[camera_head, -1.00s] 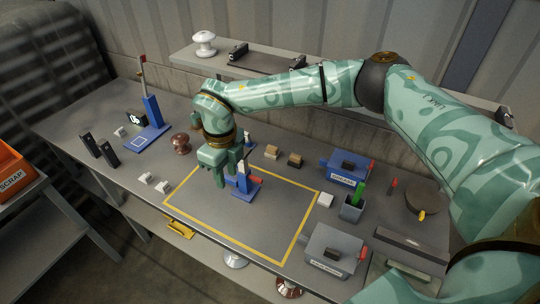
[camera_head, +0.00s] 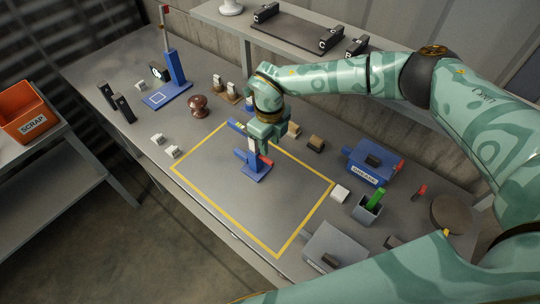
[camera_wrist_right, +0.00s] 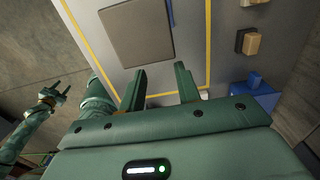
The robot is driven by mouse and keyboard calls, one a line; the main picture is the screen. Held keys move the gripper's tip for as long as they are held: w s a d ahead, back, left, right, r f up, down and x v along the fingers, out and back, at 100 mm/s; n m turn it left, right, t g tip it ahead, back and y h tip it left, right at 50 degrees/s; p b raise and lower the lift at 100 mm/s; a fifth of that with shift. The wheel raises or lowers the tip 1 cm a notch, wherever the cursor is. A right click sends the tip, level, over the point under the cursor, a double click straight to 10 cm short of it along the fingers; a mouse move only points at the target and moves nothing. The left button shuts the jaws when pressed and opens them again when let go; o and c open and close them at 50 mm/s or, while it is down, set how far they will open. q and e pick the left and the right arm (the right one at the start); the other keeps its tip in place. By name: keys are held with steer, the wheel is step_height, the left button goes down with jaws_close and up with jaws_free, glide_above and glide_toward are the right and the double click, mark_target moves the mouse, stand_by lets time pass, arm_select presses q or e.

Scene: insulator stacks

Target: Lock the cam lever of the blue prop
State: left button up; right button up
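The blue prop (camera_head: 254,173) stands upright inside the yellow outline on the bench. Its red lever (camera_head: 267,161) sticks out on the right side. My right gripper (camera_head: 266,136) points down just above and behind the prop, partly covering its upper part. I cannot tell whether it touches the prop. In the right wrist view its two fingers (camera_wrist_right: 160,84) are apart with nothing seen between them.
Small tan and brown blocks (camera_head: 316,144) lie behind. A brown knob (camera_head: 197,106) and a blue stand (camera_head: 176,70) are left.

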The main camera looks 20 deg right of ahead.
mark_target(269, 160)
step_height(269, 160, down, 7)
steer(key=shift+r+b, duration=0.1)
steer(key=shift+b, duration=0.4)
steer(key=shift+a, duration=0.1)
jaws_close()
